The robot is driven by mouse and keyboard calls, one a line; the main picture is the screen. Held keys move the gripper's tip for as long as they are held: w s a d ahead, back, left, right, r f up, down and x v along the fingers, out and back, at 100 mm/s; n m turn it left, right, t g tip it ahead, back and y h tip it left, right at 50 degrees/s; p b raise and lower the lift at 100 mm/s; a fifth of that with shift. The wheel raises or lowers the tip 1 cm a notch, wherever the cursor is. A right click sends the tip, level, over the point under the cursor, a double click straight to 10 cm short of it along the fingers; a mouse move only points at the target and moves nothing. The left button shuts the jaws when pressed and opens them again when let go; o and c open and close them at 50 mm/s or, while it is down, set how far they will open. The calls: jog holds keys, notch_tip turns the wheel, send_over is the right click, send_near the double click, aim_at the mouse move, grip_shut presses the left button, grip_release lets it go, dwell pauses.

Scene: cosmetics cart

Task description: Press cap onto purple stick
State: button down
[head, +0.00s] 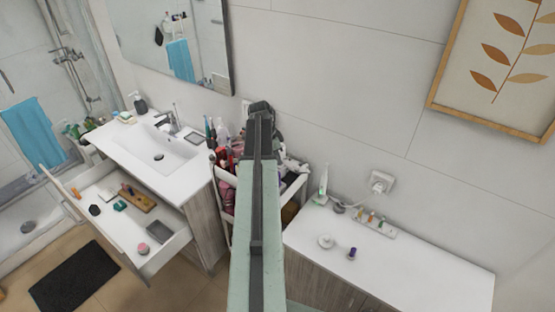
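A small upright stick with a purple upper part (352,252) stands on the white counter at the right, apart from other things. It is too small to tell whether the purple part is a cap or the stick itself. No separate cap can be made out for certain. My arm rises through the middle of the head view, and its dark end with my gripper (262,112) is in front of the cart, far left of the purple stick. The fingers cannot be made out.
A white round piece (326,241) lies left of the stick. A crowded cart (296,190) is partly hidden by my arm. An open drawer (165,245) juts out below the sink.

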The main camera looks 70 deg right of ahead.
jog(key=shift+f, duration=0.1)
jog(key=shift+f+b, duration=2.4)
jog(key=shift+b, duration=0.1)
jog(key=shift+r, duration=0.15)
notch_tip(320, 180, up, 7)
jog(key=p, duration=0.7)
